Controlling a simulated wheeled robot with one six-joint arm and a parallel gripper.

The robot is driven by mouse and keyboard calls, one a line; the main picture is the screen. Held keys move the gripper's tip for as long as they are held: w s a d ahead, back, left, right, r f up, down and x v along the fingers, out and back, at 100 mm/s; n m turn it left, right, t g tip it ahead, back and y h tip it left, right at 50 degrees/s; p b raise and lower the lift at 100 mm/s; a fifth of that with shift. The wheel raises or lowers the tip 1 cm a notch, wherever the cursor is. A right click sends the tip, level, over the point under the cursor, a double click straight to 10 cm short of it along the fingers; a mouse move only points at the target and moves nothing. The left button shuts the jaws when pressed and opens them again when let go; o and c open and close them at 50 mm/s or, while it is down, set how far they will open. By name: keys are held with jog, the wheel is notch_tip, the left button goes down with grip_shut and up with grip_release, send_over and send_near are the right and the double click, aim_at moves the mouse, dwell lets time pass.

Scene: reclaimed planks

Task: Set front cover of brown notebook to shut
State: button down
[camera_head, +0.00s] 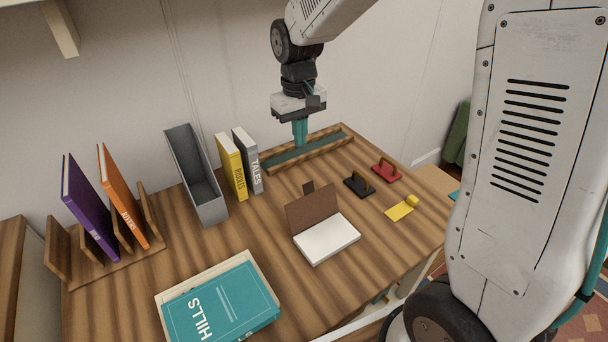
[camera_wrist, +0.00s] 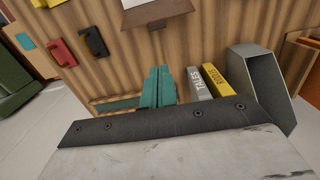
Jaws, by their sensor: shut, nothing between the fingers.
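The brown notebook (camera_head: 312,211) lies on the wooden table with its front cover raised, tilted up and back from the white pages (camera_head: 327,239). A small brown tab (camera_head: 308,187) stands up at the cover's top edge. In the wrist view the notebook shows in part at the top edge, with its brown cover (camera_wrist: 158,12) toward me. My gripper (camera_head: 300,132) points down with its teal fingers shut and empty, behind the notebook and above or near the tray at the table's back. The shut fingers (camera_wrist: 157,88) also show in the wrist view.
A teal-lined wooden tray (camera_head: 335,144) lies at the back. Yellow (camera_head: 231,166) and grey (camera_head: 248,160) books and a grey file holder (camera_head: 196,175) stand left of it. Black (camera_head: 357,184) and red (camera_head: 387,171) handled blocks lie right. A teal book (camera_head: 222,306) lies front left.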

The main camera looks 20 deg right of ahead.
notch_tip(320, 180, down, 2)
jog(key=w, duration=0.2)
send_near(312, 203)
jog(key=shift+w+a+f, duration=0.15)
jog(key=shift+w+f, duration=0.7)
jog(key=shift+w+a+f, duration=0.15)
jog(key=shift+w+f, duration=0.7)
jog(key=shift+d, duration=0.1)
